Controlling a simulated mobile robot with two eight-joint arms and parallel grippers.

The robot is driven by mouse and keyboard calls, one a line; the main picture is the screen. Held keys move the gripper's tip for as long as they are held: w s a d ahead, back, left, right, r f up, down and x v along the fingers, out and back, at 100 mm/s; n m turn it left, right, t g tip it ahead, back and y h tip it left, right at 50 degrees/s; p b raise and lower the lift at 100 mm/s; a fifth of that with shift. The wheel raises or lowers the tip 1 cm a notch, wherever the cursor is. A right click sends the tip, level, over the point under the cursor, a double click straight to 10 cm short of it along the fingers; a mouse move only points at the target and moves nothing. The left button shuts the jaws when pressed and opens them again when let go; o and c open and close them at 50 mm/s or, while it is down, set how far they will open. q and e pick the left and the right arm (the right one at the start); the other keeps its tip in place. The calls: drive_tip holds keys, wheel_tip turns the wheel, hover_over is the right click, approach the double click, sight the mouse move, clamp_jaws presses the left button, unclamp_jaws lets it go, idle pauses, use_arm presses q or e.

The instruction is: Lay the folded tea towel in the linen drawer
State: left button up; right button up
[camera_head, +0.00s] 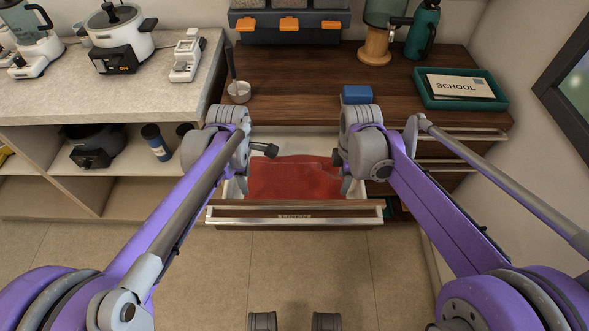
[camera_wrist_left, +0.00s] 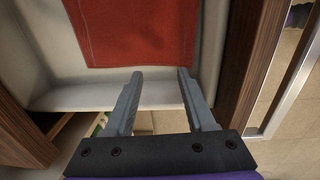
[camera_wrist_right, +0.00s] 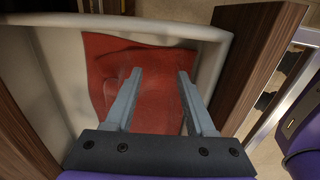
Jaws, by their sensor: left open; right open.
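The red tea towel (camera_head: 292,178) lies spread on the floor of the open drawer (camera_head: 290,220), which is pulled out from the dark wood dresser. The towel also shows in the left wrist view (camera_wrist_left: 135,30) and, somewhat rumpled, in the right wrist view (camera_wrist_right: 105,65). My left gripper (camera_wrist_left: 158,75) is open and empty, at the drawer's left side, with its fingertips just short of the towel's edge in its wrist view. My right gripper (camera_wrist_right: 160,72) is open and empty, at the drawer's right side, with its fingers over the towel. Contact with the cloth cannot be told.
A pale counter (camera_head: 130,90) with appliances is on the left. Bare tiled floor (camera_head: 290,270) lies before the drawer.

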use_arm(q)
drive_tip(key=s+r, duration=0.6)
drive_tip(key=r, duration=0.3)
use_arm(e)
drive_tip(key=s+r, duration=0.6)
drive_tip(key=r, duration=0.3)
use_arm(q)
drive_tip(key=shift+c, duration=0.3)
use_arm(e)
drive_tip(key=shift+c, duration=0.3)
